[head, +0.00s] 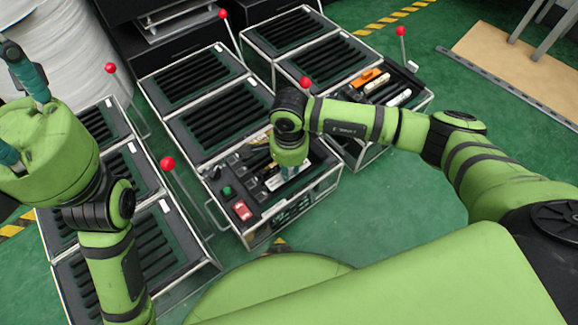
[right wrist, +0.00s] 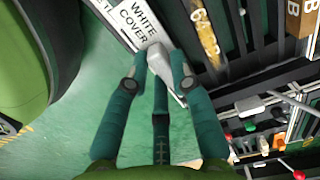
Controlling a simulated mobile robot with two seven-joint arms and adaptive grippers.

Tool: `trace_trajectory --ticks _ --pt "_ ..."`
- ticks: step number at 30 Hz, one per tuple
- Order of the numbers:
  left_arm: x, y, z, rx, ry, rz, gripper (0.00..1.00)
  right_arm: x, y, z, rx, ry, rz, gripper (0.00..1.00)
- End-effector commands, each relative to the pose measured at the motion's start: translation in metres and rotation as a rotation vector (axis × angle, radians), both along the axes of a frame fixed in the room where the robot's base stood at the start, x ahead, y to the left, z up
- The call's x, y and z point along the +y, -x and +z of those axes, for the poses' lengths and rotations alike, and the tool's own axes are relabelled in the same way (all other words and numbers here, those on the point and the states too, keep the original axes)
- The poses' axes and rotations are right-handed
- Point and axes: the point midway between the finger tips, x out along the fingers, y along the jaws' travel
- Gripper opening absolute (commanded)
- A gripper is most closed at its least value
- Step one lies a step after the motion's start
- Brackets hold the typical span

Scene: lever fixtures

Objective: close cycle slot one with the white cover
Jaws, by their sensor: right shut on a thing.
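My right gripper (head: 290,172) reaches down over the front fixture in the head view. In the right wrist view its teal fingers (right wrist: 160,75) are shut on a pale grey-white piece (right wrist: 159,60). My left gripper (head: 20,105) is at the left edge of the head view, away from the fixtures. Its fingertips are partly cut off. I cannot make out which slot is cycle slot one.
The front fixture carries a red switch (head: 242,210) and a green button (head: 227,190). Red-ball levers stand around, one near my right forearm (head: 305,83) and one at the left (head: 167,163). An orange block (head: 370,77) lies in the right-hand fixture. Green floor is open at the right.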

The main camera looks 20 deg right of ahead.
Motion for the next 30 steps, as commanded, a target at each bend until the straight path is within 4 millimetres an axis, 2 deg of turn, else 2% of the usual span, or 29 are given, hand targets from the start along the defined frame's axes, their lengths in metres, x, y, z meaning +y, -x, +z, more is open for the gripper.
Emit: trace_trajectory --ticks 17,30 --pt "0.0 -0.002 -0.002 0.005 0.001 0.002 0.4 0.0 0.0 -0.001 0.0 0.0 0.0 0.06" --pt "0.0 -0.001 -0.01 0.002 -0.001 0.001 0.4 0.0 0.0 -0.011 0.0 0.0 0.0 0.06"
